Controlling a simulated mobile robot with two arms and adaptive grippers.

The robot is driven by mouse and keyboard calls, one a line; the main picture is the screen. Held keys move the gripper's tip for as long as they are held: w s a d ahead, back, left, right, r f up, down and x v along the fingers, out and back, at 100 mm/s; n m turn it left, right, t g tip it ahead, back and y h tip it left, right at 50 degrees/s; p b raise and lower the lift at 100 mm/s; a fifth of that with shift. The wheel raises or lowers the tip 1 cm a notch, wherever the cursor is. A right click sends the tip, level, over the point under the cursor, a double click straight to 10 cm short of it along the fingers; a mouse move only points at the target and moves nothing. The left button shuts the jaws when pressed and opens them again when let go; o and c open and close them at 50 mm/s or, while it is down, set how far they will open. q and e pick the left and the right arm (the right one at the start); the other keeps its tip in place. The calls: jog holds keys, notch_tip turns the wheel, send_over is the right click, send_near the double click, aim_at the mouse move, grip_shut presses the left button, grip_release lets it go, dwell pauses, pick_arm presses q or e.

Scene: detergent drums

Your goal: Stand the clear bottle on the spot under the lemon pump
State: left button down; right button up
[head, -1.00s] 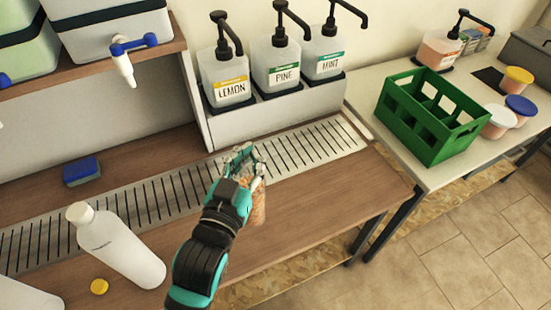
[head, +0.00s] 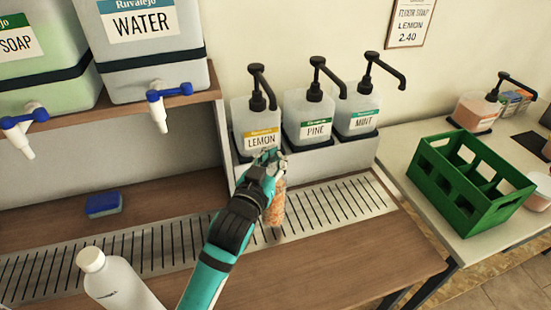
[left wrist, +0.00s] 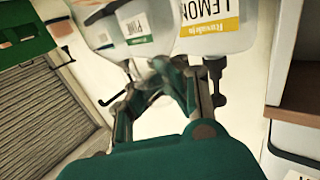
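The lemon pump (head: 259,115), a translucent jug with a yellow label and black spout, stands leftmost of three on the grey ledge. Its label also shows upside down in the left wrist view (left wrist: 208,36). My left gripper (head: 268,160) is just in front of the lemon jug, its fingers closed around the upper part of a see-through bottle. The clear bottle (head: 275,206) looks orange-speckled and hangs below the fingers over the slotted drain strip (head: 318,207). Whether its base touches the strip cannot be told. In the left wrist view the bottle is hard to make out. My right gripper is out of view.
Pine (head: 314,117) and mint (head: 356,110) pumps stand right of the lemon one. A white bottle (head: 118,285) and a blue sponge (head: 104,204) are on the left. A green crate (head: 468,185) stands on the right table. Water tap (head: 160,105) overhangs at upper left.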

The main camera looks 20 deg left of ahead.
pick_arm(q)
jog(key=shift+w+a+f, duration=0.25)
jog(key=shift+w+f, duration=0.6)
jog(key=shift+f, duration=0.1)
jog(key=shift+w+a+f, duration=0.2)
jog(key=shift+w+f, duration=0.65)
jog(key=shift+f, duration=0.05)
jog(key=c, duration=2)
grip_release()
jog(key=shift+f, duration=0.25)
jog(key=o, duration=0.6)
jog(key=shift+o, duration=0.2)
jog(key=shift+r, duration=0.1)
jog(key=shift+s+r, duration=0.1)
jog(key=shift+s, duration=0.05)
jog(key=s, duration=1.1)
jog(key=shift+s+a+r+b, duration=0.2)
jog(key=shift+s+a+b, duration=0.2)
